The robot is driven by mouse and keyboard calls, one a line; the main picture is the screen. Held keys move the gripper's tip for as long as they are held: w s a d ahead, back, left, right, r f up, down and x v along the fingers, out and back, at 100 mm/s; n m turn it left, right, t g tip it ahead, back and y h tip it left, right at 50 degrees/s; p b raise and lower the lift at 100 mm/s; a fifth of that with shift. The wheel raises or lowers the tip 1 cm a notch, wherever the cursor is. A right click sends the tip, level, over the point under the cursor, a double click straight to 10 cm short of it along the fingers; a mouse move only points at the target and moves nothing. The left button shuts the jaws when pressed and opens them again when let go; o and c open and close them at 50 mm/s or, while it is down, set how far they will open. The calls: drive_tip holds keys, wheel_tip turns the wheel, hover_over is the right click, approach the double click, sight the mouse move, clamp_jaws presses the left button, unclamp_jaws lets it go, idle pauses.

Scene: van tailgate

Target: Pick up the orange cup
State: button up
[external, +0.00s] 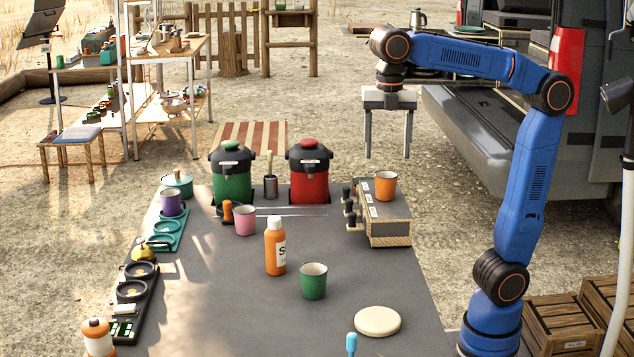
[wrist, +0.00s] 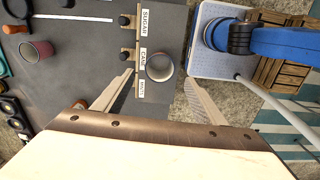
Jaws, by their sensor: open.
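The orange cup (external: 385,186) stands upright on top of a wooden box with a grey top (external: 390,228) at the table's back right.
Black knobs (external: 349,209) stick out from the box's left side. A red dispenser (external: 309,172) and a green dispenser (external: 231,173) stand left of it. A pink cup (external: 244,221), an orange bottle (external: 275,246) and a green cup (external: 313,281) stand on the table. The van tailgate is behind right.

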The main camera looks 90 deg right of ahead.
sight(386, 180)
drive_tip(key=shift+d+f, duration=0.1)
drive_tip(key=shift+f, duration=4.6)
drive_tip(key=c, duration=1.1)
